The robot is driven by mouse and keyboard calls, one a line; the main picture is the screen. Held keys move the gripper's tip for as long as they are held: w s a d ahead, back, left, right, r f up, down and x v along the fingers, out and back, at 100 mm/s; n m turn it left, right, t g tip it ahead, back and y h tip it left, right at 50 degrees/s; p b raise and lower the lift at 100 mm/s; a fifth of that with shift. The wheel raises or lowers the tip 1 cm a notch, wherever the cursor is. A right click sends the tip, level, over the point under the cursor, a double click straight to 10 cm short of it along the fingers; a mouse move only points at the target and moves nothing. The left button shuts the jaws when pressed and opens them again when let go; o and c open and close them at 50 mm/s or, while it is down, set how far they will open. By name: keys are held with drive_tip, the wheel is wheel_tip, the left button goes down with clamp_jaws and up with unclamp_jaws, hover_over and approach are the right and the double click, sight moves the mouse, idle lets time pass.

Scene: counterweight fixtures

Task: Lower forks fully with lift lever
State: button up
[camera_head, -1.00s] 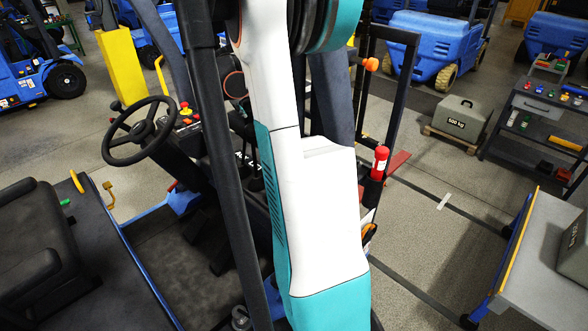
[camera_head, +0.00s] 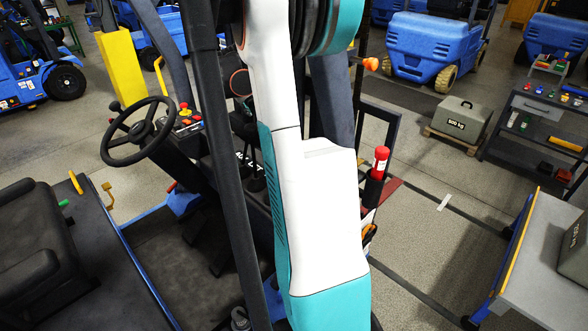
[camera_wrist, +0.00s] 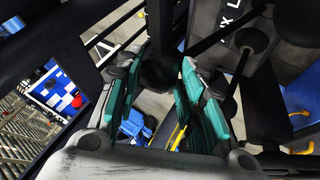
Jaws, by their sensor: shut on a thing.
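My gripper (camera_wrist: 157,76) shows in the wrist view, with teal-padded fingers on both sides of a dark round knob (camera_wrist: 159,71). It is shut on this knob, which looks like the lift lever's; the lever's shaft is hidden. In the head view my white and teal arm hides the gripper and most of the lever console (camera_head: 252,165). The black lift carriage frame (camera_head: 393,140) stands low behind the arm, right of centre. A dark red flat piece (camera_head: 391,187), apparently part of a fork, shows low beside it. The fork tips and any gap to the floor are hidden.
The steering wheel (camera_head: 140,131) and seat (camera_head: 40,240) are at left. A red-topped cylinder (camera_head: 380,160) stands beside the arm. A grey 500 kg weight (camera_head: 461,119) sits on a pallet. A grey table (camera_head: 545,250) is at right. Open floor lies between.

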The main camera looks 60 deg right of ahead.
drive_tip(key=w+a, duration=0.1)
drive_tip(key=a, duration=0.1)
drive_tip(key=w+a, duration=0.1)
drive_tip(key=a, duration=0.2)
drive_tip(key=w+a+r, duration=0.1)
drive_tip(key=a, duration=0.2)
drive_tip(key=shift+r, duration=0.1)
drive_tip(key=shift+c, duration=0.3)
drive_tip(key=shift+s, duration=0.1)
drive_tip(key=o, duration=0.9)
drive_tip(key=shift+r, duration=0.1)
drive_tip(key=p+v, duration=0.5)
drive_tip(key=v, duration=0.5)
